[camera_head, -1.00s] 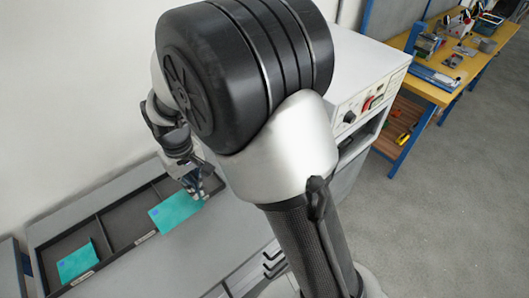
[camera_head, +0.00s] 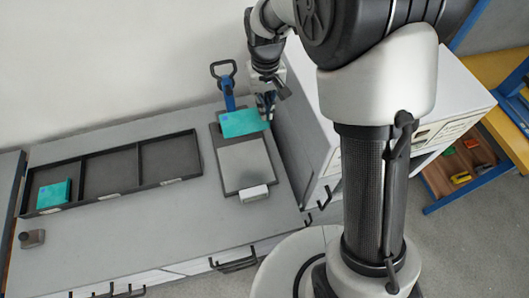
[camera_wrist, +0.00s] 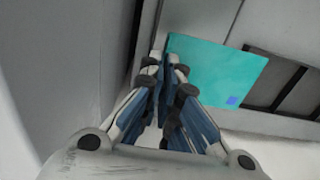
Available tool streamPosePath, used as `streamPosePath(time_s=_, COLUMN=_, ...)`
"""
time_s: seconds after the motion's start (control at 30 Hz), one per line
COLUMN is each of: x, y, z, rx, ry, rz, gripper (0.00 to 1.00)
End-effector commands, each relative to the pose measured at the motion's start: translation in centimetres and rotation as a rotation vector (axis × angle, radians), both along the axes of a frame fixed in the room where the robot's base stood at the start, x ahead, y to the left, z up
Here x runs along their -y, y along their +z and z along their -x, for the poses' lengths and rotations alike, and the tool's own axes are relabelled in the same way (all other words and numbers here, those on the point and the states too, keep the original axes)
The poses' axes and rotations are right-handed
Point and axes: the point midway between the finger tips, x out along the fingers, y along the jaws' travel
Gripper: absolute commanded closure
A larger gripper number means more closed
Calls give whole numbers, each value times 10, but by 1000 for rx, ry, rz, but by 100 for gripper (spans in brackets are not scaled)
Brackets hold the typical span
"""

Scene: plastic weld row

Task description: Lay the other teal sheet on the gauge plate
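My gripper (camera_head: 267,104) is shut on the edge of a teal sheet (camera_head: 240,123). The sheet sticks out leftward from the fingers, over the back end of the gauge plate (camera_head: 243,164). I cannot tell how high above it the sheet is. The gauge plate is a grey panel on a dark base, with a whitish block (camera_head: 254,194) at its front. In the wrist view, the fingers (camera_wrist: 165,72) pinch the left side of the sheet (camera_wrist: 218,72), which has a small blue mark. Another teal sheet (camera_head: 53,195) lies in the tray's left compartment.
A dark tray (camera_head: 110,196) with three compartments lies left of the plate; its middle and right compartments are empty. A blue tool with a black handle (camera_head: 226,88) is behind the plate. A white cabinet (camera_head: 310,135) stands close on the right. A small grey block (camera_head: 32,239) sits front left.

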Motion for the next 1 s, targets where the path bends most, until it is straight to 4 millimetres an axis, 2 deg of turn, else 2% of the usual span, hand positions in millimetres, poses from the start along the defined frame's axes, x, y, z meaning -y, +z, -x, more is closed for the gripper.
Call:
streamPosePath(time_s=0.07, x=0, y=-1, z=-1, rx=-1, ry=-2, rz=0, gripper=100)
streamPosePath(time_s=0.17, x=0, y=-13, z=0, rx=-3, ry=-3, rz=1, gripper=100)
streamPosePath(time_s=0.5, x=0, y=-104, z=1, rx=-6, ry=-3, rz=1, gripper=100)
streamPosePath(time_s=0.7, x=0, y=-146, z=0, rx=-4, ry=-2, rz=1, gripper=100)
streamPosePath(time_s=1.0, x=0, y=-169, z=0, rx=-1, ry=-2, rz=0, gripper=100)
